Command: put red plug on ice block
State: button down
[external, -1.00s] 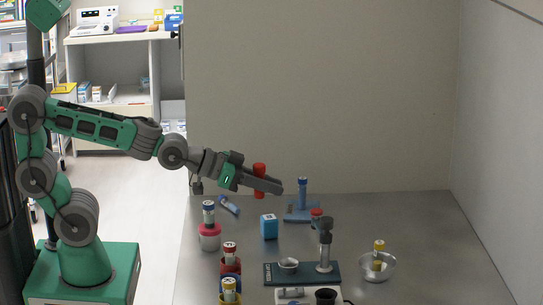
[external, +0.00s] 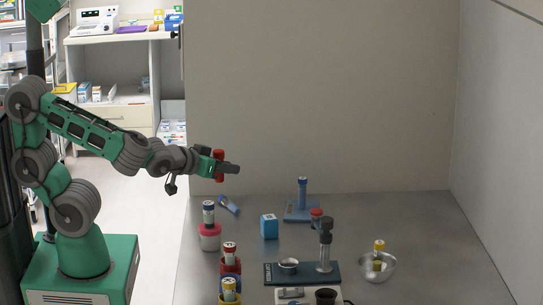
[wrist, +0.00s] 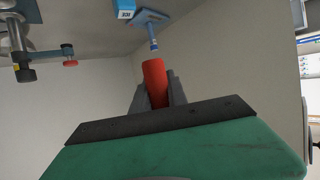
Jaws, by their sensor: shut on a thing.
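The red plug (external: 219,174) is a red cylinder held between the fingers of my gripper (external: 232,168), raised well above the table's far left part. In the wrist view the plug (wrist: 154,78) stands out between the grey fingers of my gripper (wrist: 157,92). The ice block (external: 269,226) is a small blue cube on the table, lower and to the right of my gripper. It also shows at the top edge of the wrist view (wrist: 124,8), partly cut off. My gripper is apart from it, and its top looks bare.
A blue stand with an upright post (external: 302,194) is right of the ice block. A pink-based bottle (external: 209,236) is left of it, and a blue tube (external: 229,205) lies behind. A dark stand (external: 325,250) and metal bowl (external: 377,268) are nearer. The table's right back is clear.

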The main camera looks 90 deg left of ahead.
jog(key=w+a+f+b, duration=0.1)
jog(key=w+f+b, duration=0.1)
jog(key=w+f, duration=0.1)
jog(key=w+a+f+b, duration=0.2)
jog(key=w+f, duration=0.1)
jog(key=w, duration=0.2)
jog(key=w+a+f+b, duration=0.1)
jog(key=w+a+f, duration=0.1)
jog(key=w+f, duration=0.1)
jog(key=shift+w+a+f+b, duration=0.1)
jog(key=shift+w+f+b, duration=0.1)
jog(key=shift+w, duration=0.2)
jog(key=shift+w+a+f+b, duration=0.1)
jog(key=shift+w+f+b, duration=0.1)
jog(key=shift+w, duration=0.15)
jog(key=shift+w+a+f+b, duration=0.1)
jog(key=shift+w+f+b, duration=0.1)
jog(key=shift+f+b, duration=1.05)
jog(key=shift+f+p, duration=0.35)
jog(key=shift+f, duration=0.05)
jog(key=shift+f, duration=0.15)
jog(key=c, duration=1.3)
grip_release()
